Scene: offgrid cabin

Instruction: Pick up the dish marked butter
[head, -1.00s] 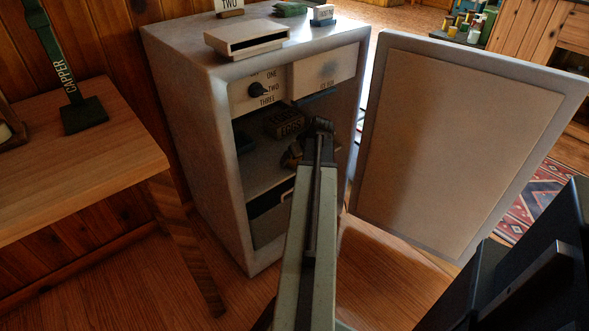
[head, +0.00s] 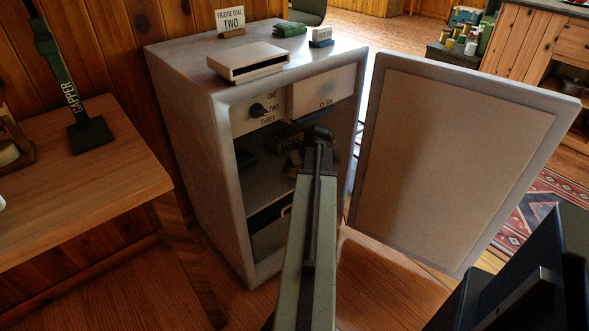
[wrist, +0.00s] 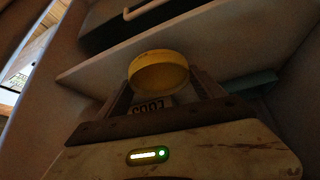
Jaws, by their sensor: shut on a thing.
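A round yellow dish (wrist: 158,68) sits between the fingers of my gripper (wrist: 160,84) in the wrist view. My gripper is shut on it. I can read no butter mark on it from this side. In the head view my arm reaches into the open fridge (head: 195,150); the wrist hides most of my gripper there, and the dish cannot be clearly made out. An egg box (head: 287,138) stands in the dim interior behind, and its lettering shows upside down in the wrist view (wrist: 152,106).
The fridge door (head: 455,160) stands wide open on the right. A dial panel (head: 262,108) and a small compartment door (head: 325,92) are above the opening. A shelf edge (wrist: 105,68) runs close to the dish. A wooden table (head: 90,195) is at left.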

